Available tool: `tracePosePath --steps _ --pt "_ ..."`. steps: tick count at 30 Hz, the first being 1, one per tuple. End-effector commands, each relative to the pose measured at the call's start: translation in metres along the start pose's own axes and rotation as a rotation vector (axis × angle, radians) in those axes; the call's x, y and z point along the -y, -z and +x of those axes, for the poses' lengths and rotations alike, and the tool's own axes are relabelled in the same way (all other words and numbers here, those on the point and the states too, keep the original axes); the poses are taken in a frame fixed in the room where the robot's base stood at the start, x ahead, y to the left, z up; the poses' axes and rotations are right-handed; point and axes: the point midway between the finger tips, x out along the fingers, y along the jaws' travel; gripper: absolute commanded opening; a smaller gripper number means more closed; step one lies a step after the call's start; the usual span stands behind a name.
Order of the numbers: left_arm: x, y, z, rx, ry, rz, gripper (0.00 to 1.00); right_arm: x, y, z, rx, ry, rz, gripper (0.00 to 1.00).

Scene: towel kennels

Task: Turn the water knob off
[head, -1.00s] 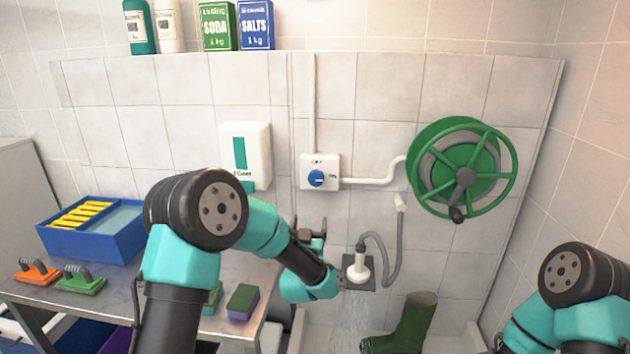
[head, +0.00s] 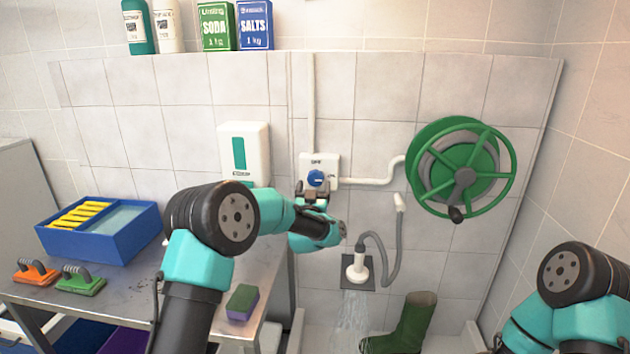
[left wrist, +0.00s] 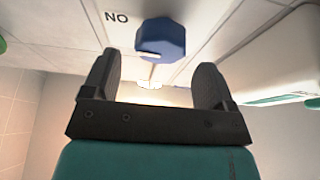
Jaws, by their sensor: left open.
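The blue water knob (head: 316,178) sits on a white wall box (head: 332,164) with lettering above it; it also shows in the left wrist view (left wrist: 162,42), with the letters "NO" beside it as seen there. A pale mark runs across the knob's face. My left gripper (head: 313,188) is just below the knob, pointing at the wall. In the left wrist view its two fingers (left wrist: 150,85) are spread apart with nothing between them, and the knob lies beyond their tips. Water falls from the shower head (head: 357,269). My right gripper is out of view.
A white dispenser (head: 245,152) hangs left of the knob box. A green hose reel (head: 462,170) is on the wall to the right, with a pipe (head: 375,181) leading to it. A green boot (head: 408,325) stands below. A metal table (head: 130,282) holds a blue tub (head: 100,243).

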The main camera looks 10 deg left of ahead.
Motion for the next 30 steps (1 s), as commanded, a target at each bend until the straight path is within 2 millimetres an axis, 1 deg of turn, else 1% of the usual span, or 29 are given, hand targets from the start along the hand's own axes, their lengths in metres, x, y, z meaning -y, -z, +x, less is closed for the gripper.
tracePosePath --steps 3,9,14,21,30 --pt "0.0 0.0 0.016 -0.002 0.001 0.0 0.79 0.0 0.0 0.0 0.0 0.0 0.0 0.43" --pt "0.0 0.0 0.034 -0.002 0.001 0.0 0.79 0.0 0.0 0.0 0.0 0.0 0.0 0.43" --pt "0.0 0.001 0.039 0.0 0.0 0.0 0.79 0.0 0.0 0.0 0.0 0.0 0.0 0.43" --pt "0.0 0.001 0.039 0.0 0.0 0.0 0.79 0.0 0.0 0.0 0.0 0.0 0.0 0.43" --pt "0.0 0.001 0.039 0.0 0.0 0.0 0.5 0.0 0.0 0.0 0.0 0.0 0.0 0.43"
